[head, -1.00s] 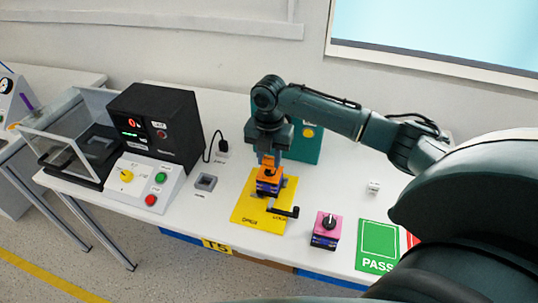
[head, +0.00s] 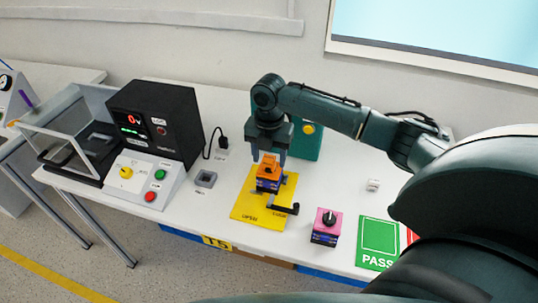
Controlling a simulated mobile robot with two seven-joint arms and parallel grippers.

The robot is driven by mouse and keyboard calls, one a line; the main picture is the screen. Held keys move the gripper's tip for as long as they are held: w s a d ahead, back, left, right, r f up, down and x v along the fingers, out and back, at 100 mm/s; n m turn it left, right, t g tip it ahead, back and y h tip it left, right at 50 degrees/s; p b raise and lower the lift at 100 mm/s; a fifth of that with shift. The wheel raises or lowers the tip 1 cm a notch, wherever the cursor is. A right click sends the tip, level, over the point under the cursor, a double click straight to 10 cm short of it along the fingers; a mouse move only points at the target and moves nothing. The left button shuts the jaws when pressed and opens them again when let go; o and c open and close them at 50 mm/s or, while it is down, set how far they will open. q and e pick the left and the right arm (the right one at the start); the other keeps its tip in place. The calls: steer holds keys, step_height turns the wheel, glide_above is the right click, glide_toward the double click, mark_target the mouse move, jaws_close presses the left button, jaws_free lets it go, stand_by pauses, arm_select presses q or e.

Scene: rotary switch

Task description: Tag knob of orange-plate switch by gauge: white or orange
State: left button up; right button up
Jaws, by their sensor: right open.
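The orange-plate switch (head: 268,173) stands on the yellow mat (head: 246,206), its blue-purple body below the orange top. A pink-plate switch (head: 325,226) with a dark knob stands on the table to the right. The gauge is not clear; a round dial (head: 7,83) shows at the far left edge. My left gripper is not in view.
A black meter box (head: 158,118) with lit digits and a button panel (head: 143,178) stand at the left beside a clear-lidded case (head: 62,150). A grey socket (head: 205,179) sits left of the mat. A green PASS mat (head: 379,243) lies right, with red beside it.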

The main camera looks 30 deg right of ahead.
step_height(320, 180, up, 13)
steer(key=shift+b, duration=0.45)
step_height(320, 180, up, 9)
steer(key=p, duration=0.2)
glide_above(269, 157)
stand_by(0.5)
stand_by(0.3)
steer(key=shift+s, duration=0.1)
